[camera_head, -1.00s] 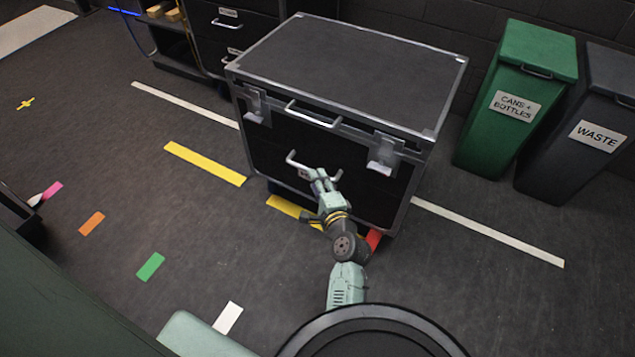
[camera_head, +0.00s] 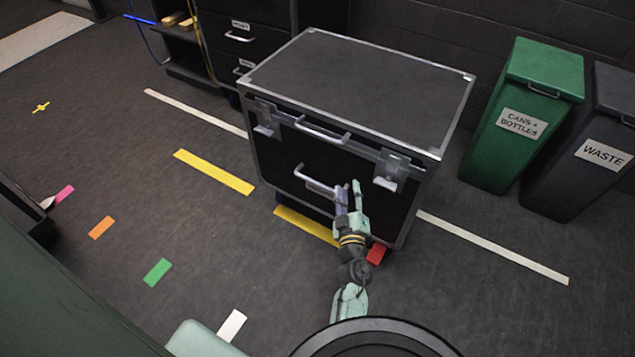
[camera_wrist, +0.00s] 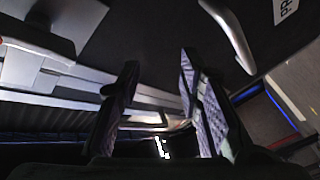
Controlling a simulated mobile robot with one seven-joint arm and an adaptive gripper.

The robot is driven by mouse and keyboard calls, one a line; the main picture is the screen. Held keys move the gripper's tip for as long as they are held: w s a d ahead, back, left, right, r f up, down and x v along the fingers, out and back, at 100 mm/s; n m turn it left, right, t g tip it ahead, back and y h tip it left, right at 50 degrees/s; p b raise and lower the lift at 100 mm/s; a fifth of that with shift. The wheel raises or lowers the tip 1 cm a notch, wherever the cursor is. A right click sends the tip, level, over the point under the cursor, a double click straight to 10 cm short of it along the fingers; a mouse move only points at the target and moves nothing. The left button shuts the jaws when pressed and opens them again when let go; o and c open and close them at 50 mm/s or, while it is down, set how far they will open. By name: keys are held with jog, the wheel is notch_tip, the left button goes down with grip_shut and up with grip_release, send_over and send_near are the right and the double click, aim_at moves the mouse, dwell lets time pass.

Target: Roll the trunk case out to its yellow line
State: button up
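The trunk case (camera_head: 355,85) is a large black box with silver edges, standing upright near the back wall. Its front bears a top handle (camera_head: 323,130), latches and a lower bar handle (camera_head: 318,183). Yellow floor strips (camera_head: 213,172) lie at its front left and along its front bottom edge (camera_head: 307,226); my arm partly covers the floor there. My gripper (camera_head: 349,195) is in front of the case, at the right end of the lower handle. In the wrist view its fingers (camera_wrist: 155,88) are apart with nothing visibly held; a pale handle (camera_wrist: 232,38) shows outside them.
A red block or mark (camera_head: 376,254) lies by the case's front right bottom. White floor lines run left (camera_head: 195,112) and right (camera_head: 492,247) of the case. Green (camera_head: 520,120) and dark (camera_head: 585,140) bins stand right. Drawers (camera_head: 240,45) stand behind left. Left floor is open, with small coloured marks.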

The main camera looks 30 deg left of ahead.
aim_at(318, 186)
jog(key=s+a+f+n+g+y, duration=0.35)
jog(key=a+f+n+g, duration=0.2)
jog(key=n, duration=0.55)
jog(key=shift+t+h, duration=0.45)
jog(key=shift+f+b+x, duration=0.15)
jog(key=shift+b+x, duration=0.65)
jog(key=shift+x, duration=1.65)
jog(key=shift+f+b+x, duration=0.15)
jog(key=shift+b+x, duration=0.65)
jog(key=shift+x, duration=1.7)
jog(key=shift+d, duration=0.1)
jog(key=shift+c, duration=0.3)
grip_shut()
